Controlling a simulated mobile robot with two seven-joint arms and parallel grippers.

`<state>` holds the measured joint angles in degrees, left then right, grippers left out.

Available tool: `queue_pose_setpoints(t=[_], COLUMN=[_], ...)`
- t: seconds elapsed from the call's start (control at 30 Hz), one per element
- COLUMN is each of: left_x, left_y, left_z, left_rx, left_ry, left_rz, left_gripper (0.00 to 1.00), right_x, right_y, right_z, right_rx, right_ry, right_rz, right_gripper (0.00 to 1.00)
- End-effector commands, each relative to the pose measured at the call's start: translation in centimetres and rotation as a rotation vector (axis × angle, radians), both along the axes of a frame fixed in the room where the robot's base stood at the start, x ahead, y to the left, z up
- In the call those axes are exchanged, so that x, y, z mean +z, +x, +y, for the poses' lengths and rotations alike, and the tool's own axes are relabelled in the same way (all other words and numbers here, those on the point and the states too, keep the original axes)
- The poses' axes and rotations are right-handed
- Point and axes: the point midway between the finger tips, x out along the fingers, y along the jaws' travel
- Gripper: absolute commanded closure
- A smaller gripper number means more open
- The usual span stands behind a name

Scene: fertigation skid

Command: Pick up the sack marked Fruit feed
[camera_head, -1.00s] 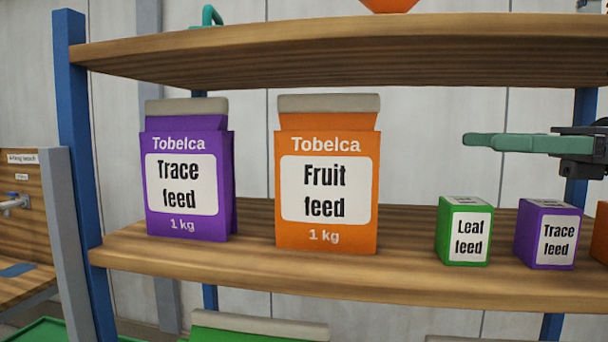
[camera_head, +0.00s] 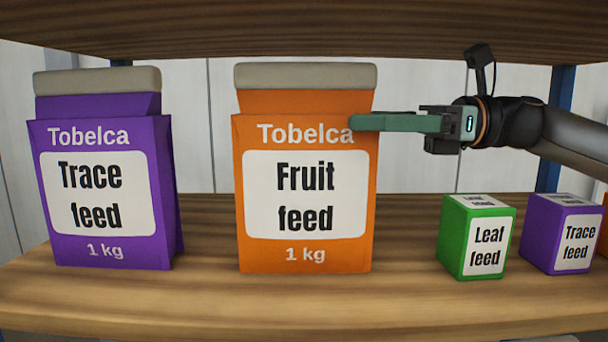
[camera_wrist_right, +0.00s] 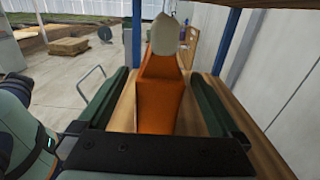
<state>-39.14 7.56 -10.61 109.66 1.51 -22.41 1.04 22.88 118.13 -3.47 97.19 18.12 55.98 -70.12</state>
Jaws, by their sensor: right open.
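The orange Fruit feed sack (camera_head: 305,262) stands upright on the wooden shelf in the middle of the head view, its pale top folded over. My right gripper (camera_head: 358,122) comes in from the right, level with the upper part of the sack. Its near finger overlaps the sack's right edge in front. In the right wrist view the jaws (camera_wrist_right: 160,76) are open, and the sack (camera_wrist_right: 159,106) shows between the two green fingers. I cannot tell whether either finger touches it. My left gripper is not in view.
A purple Trace feed sack (camera_head: 105,255) stands to the left with a gap between. A green Leaf feed box (camera_head: 478,238) and a small purple Trace feed box (camera_head: 562,234) stand to the right, below my right arm. An upper shelf (camera_head: 300,28) hangs close above the sacks.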

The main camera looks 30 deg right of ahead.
Motion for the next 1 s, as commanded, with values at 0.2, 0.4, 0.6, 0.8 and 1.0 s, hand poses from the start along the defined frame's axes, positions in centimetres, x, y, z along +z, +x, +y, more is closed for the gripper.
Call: queue_pose_setpoints(t=[0.2, 0.4, 0.6, 0.8, 1.0], left_x=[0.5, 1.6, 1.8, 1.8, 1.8], left_y=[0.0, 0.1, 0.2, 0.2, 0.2], left_z=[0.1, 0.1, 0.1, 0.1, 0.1], left_rx=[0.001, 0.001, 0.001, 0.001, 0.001], left_ry=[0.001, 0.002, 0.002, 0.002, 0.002], left_rz=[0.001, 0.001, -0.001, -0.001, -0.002], left_gripper=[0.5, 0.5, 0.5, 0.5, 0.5], right_x=[0.1, 0.4, 0.3, 0.3, 0.3], right_y=[0.7, 2.1, 2.9, 2.9, 2.9], right_z=[1.2, 3.7, 5.1, 5.2, 5.1], right_rx=[0.0, 0.0, -0.001, -0.001, -0.001], right_ry=[-0.002, -0.004, -0.002, -0.001, -0.001], right_rz=[0.003, 0.006, 0.001, -0.001, -0.001], right_gripper=[0.0, 0.0, 0.0, 0.0, 0.18])
